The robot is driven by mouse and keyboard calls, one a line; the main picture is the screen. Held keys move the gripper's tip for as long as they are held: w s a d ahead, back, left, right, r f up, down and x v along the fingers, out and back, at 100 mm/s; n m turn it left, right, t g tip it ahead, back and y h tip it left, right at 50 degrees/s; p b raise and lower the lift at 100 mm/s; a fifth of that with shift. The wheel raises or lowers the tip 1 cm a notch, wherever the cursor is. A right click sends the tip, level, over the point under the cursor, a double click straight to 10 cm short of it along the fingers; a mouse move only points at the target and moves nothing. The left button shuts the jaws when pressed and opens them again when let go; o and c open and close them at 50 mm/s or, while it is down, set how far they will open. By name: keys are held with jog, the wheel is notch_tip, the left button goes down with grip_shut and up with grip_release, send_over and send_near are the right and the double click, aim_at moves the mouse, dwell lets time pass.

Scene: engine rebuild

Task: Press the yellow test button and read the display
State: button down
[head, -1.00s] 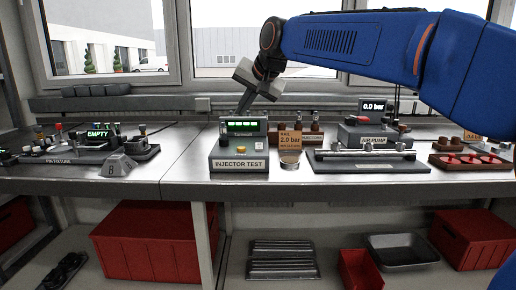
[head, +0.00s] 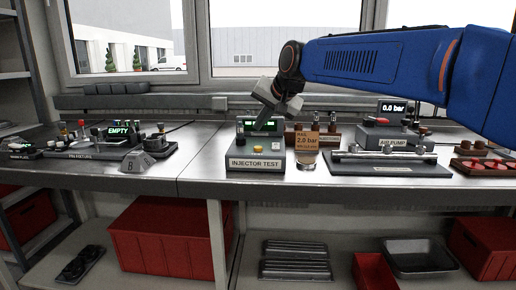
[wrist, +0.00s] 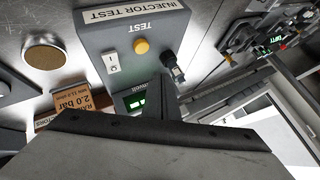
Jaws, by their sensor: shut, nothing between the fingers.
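The grey injector test box (head: 254,164) stands on the bench, its label facing me. The yellow test button (head: 257,149) is on its sloped top; it also shows in the wrist view (wrist: 141,45) beside the word TEST. The box's display (head: 274,126) is lit green behind the button; in the wrist view (wrist: 136,104) my gripper hides part of it and I cannot read it. My gripper (head: 259,129) is shut and empty, pointing down over the back of the box, in front of the display. Its tip looks apart from the button.
A white switch (wrist: 112,62) and a dark upright fitting (wrist: 173,68) flank the button. The air pump (head: 392,142) is further right, the pin fixture (head: 82,154) left. Bare bench lies left of the box.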

aim_at(260, 148)
jog(key=shift+f, duration=1.9)
jog(key=shift+f, duration=0.2)
dwell(0.6)
jog(key=shift+f, duration=0.2)
jog(key=shift+f, duration=0.5)
dwell(1.0)
jog(key=shift+r, duration=0.9)
jog(key=shift+r, duration=2.5)
